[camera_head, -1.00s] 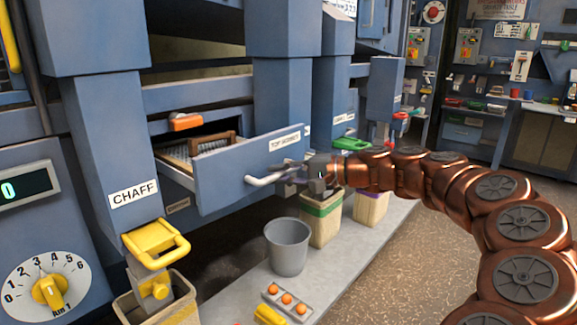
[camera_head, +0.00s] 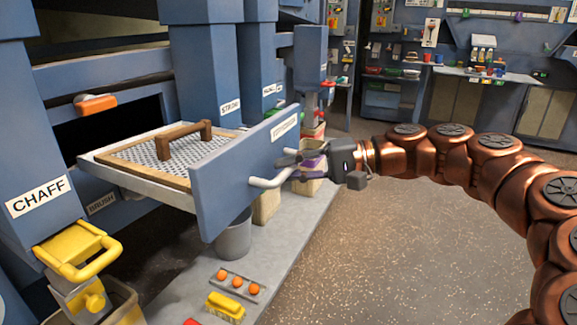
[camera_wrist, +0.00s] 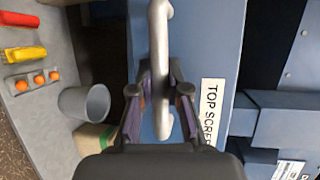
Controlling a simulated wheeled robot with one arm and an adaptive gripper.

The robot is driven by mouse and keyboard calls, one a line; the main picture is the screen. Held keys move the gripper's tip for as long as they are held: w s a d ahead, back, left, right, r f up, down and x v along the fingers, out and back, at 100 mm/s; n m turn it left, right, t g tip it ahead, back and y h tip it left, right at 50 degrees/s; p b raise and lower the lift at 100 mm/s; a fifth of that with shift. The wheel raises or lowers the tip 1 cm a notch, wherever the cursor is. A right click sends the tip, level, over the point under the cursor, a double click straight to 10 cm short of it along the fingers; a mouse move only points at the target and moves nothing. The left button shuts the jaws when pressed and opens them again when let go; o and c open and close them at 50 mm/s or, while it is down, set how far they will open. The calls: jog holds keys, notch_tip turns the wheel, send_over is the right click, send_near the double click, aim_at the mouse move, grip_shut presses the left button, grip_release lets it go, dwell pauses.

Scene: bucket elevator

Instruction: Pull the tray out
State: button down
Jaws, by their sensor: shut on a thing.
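The tray (camera_head: 133,185) is a drawer with a blue front panel (camera_head: 228,180) and a pale handle (camera_head: 268,180). It stands well out of the blue machine, with a wood-framed perforated screen (camera_head: 150,162) and its brown wooden grip (camera_head: 184,138) showing on top. My gripper (camera_head: 300,165) is shut on the handle at the front panel. In the wrist view, the fingers (camera_wrist: 160,100) sit on both sides of the handle bar (camera_wrist: 158,40), beside a label reading "TOP SCREE", its end hidden.
Below the tray are a grey bucket (camera_head: 233,238), a block with orange knobs (camera_head: 238,284) and a yellow object (camera_head: 225,307) on a grey ledge. A yellow handle (camera_head: 78,250) juts out under the CHAFF label (camera_head: 38,195). Open speckled floor lies to the right.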

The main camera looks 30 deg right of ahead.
jog(key=c, duration=1.1)
grip_release()
jog(key=shift+c, duration=0.2)
jog(key=shift+d, duration=0.1)
jog(key=v, duration=1.2)
